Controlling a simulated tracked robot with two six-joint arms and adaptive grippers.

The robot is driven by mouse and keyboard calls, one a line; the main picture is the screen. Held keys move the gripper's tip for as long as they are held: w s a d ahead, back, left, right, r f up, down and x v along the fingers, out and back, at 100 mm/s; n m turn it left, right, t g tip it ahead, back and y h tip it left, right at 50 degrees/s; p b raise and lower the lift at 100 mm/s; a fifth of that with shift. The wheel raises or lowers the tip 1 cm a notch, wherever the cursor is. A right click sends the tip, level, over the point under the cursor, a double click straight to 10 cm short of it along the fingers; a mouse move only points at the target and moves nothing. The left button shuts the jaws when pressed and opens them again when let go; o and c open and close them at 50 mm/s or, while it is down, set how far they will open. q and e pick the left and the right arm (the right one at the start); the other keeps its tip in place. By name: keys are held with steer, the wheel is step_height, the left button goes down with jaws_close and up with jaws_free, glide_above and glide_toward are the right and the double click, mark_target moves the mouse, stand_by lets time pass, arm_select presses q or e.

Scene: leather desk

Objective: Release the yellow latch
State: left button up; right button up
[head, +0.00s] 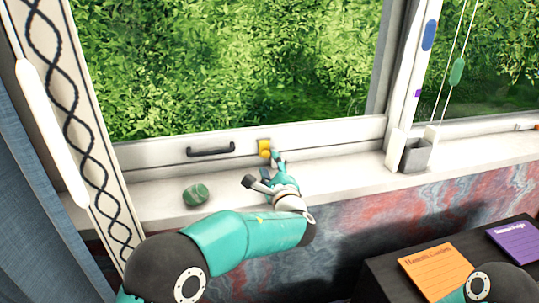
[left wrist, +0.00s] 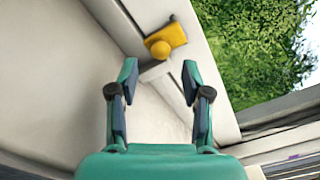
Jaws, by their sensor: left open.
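The yellow latch (head: 265,148) sits on the white lower rail of the window frame, right of a dark handle. In the left wrist view the yellow latch (left wrist: 166,41) shows a rounded knob on a flat plate, ahead of the fingertips. My left gripper (head: 264,170) is just below and in front of the latch in the head view. In the left wrist view my left gripper (left wrist: 158,75) is open and empty, its two fingers apart, with the latch beyond the gap. Whether a finger touches the latch is unclear, but a gap shows in the wrist view. My right gripper is not in view.
A dark handle (head: 211,149) is on the same rail. A green striped round object (head: 196,194) lies on the white sill. A grey square cup (head: 415,155) stands right on the sill. Orange (head: 436,270) and purple (head: 516,241) notepads lie on a dark surface.

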mark_target(267, 157)
arm_select(q)
steer(key=shift+p+x, duration=0.4)
steer(key=shift+x, duration=2.05)
